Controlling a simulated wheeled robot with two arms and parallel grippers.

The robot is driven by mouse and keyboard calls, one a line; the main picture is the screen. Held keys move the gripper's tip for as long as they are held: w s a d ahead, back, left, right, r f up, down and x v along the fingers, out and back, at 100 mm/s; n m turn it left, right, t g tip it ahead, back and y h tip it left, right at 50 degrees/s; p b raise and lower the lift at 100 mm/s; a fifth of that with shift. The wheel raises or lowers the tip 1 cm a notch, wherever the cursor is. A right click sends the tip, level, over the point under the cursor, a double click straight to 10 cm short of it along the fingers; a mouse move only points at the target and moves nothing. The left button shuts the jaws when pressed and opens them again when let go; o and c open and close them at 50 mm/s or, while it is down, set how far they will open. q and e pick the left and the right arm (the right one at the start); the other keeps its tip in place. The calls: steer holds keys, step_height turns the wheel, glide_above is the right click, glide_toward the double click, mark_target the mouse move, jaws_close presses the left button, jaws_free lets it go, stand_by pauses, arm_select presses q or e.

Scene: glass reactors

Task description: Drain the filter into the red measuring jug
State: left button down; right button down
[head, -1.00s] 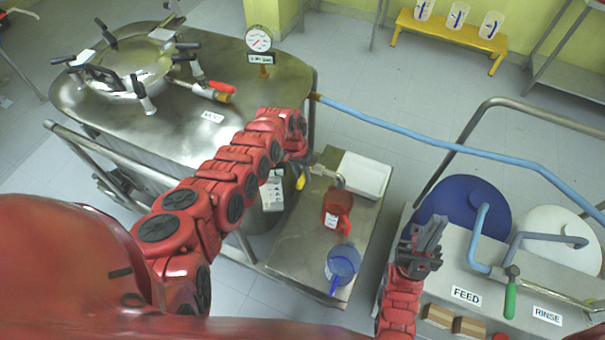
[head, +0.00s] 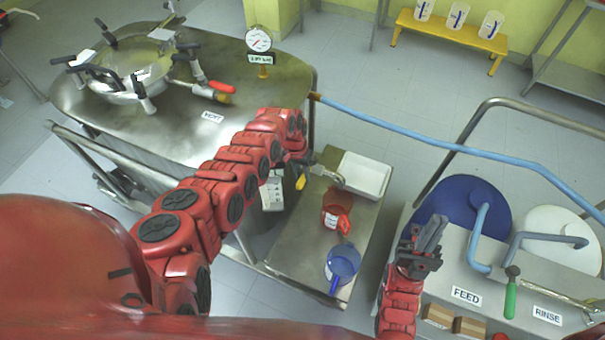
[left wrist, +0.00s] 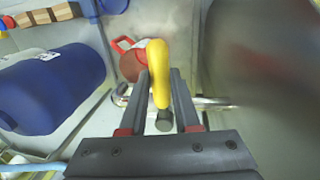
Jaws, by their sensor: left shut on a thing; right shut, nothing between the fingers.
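The red measuring jug (head: 338,203) stands on the steel shelf beside the filter vessel (head: 150,128). The steel outlet pipe (head: 338,179) bends down by the jug's back rim; I cannot see any liquid stream. My left gripper (left wrist: 158,100) is shut on the yellow valve handle (left wrist: 158,62), which sits between its fingers. The handle also shows in the head view (head: 300,182), below the gripper. The red jug (left wrist: 130,64) is partly behind the handle in the left wrist view. My right gripper (head: 430,236) is shut and empty, beside the feed station.
A blue jug (head: 342,262) stands in front of the red jug, and a white tray (head: 364,174) lies behind it on the steel shelf (head: 290,245). A blue hose (head: 420,140) crosses behind. Blue and white drums stand at the right (head: 462,195).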

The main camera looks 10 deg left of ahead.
arm_select(q)
steer(key=shift+s+d, duration=0.1)
stand_by(0.3)
steer(key=shift+s+d+n+p, duration=0.1)
steer(key=shift+d+n+p, duration=0.5)
steer(key=shift+n+p, duration=0.15)
steer(key=w+d+n+b, duration=0.1)
steer(key=d+n+b, duration=0.1)
steer(key=n+b, duration=0.1)
steer(key=w+d+n+t+b, duration=0.1)
steer(key=w+d+n+b, duration=0.1)
steer(key=n, duration=0.4)
steer(key=w+d+n+t+y+b, duration=0.1)
steer(key=w+d+n+b, duration=0.1)
steer(key=d+n+b, duration=0.2)
steer(key=shift+f+n, duration=0.25)
steer(key=shift+n, duration=0.3)
steer(key=shift+w+n+b, duration=0.2)
steer(key=shift+n+b, duration=0.3)
steer(key=shift+b, duration=0.3)
steer(key=shift+w+d+r+n+b, duration=0.15)
steer(key=shift+w+r+n+b, duration=0.1)
steer(key=shift+w+n+b, duration=0.2)
